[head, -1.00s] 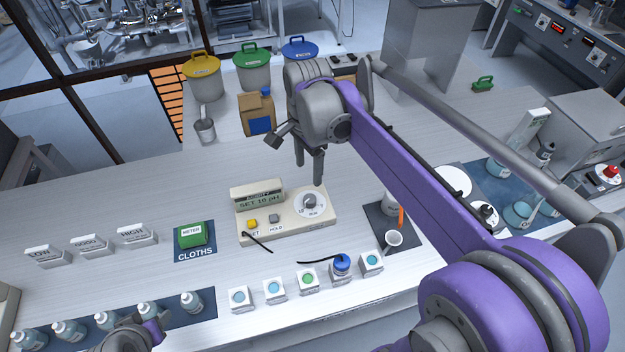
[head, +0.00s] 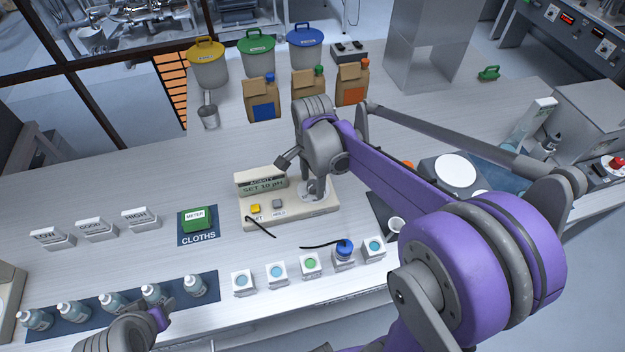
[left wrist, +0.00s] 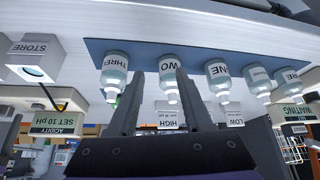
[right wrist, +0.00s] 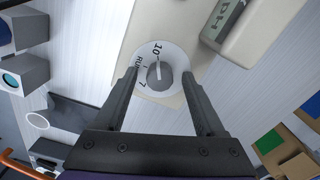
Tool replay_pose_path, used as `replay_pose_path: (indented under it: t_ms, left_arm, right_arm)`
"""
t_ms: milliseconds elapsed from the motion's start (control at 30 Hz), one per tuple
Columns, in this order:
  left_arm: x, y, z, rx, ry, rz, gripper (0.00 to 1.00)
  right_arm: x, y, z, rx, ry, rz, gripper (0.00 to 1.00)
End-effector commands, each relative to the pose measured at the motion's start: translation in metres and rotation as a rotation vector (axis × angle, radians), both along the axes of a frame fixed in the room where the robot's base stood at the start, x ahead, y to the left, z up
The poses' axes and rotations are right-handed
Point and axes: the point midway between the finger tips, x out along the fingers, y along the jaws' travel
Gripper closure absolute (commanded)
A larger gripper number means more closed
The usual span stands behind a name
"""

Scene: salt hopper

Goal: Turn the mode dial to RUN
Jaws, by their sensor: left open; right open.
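The cream acidity meter (head: 290,217) stands mid-table, its display reading "SET 10 pH". Its mode dial (right wrist: 160,75) is a grey knob on a white disc marked 10, RUN and 7. The knob's light mark appears to face the 10. My right gripper (head: 316,190) is over the dial, pointing down and covering most of it in the head view. In the right wrist view the right gripper (right wrist: 160,78) is open, one finger on each side of the knob; contact cannot be told. My left gripper (left wrist: 160,78) is open and empty near the bottle row.
A yellow button (head: 255,208) and a grey button (head: 278,203) sit on the meter left of the dial. Small sample boxes (head: 310,265) line the front, and bottles stand on a blue mat (head: 212,287). Paper bags (head: 262,100) stand behind. A green cloth (head: 197,219) lies left.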

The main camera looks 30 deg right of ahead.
Motion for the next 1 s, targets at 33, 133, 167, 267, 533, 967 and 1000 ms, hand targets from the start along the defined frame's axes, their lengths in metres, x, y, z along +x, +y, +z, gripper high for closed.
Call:
replay_pose_path:
  t_ms: [33, 133, 167, 267, 533, 967, 1000]
  left_arm:
    - [0.0000, 0.0000, 0.0001, 0.000, 0.000, 0.000, 0.50]
    - [0.0000, 0.0000, 0.0001, 0.000, 0.000, 0.000, 0.50]
    - [0.0000, 0.0000, 0.0001, 0.000, 0.000, 0.000, 0.50]
    - [0.0001, 0.0000, 0.0000, 0.000, 0.000, 0.000, 0.50]
    - [0.0000, 0.0000, 0.0001, 0.000, 0.000, 0.000, 0.50]
    - [-0.0025, 0.0000, -0.0050, 0.000, 0.005, 0.000, 0.50]
    - [-0.0030, 0.0000, -0.0062, 0.000, 0.006, 0.000, 0.50]
  right_arm:
    - [0.0001, 0.0000, 0.0002, 0.000, 0.000, 0.000, 0.28]
    - [0.0000, 0.0000, 0.0003, 0.000, 0.000, 0.000, 0.39]
    - [0.0000, 0.0000, 0.0003, 0.000, 0.000, 0.000, 0.44]
    - [0.0000, 0.0000, 0.0003, 0.000, 0.000, 0.000, 0.62]
    - [0.0000, -0.0001, 0.0004, 0.000, 0.000, 0.000, 1.00]
    - [-0.0008, -0.0001, -0.0004, 0.000, 0.001, 0.089, 1.00]
    - [-0.0010, -0.0001, -0.0005, 0.000, 0.001, 0.112, 1.00]
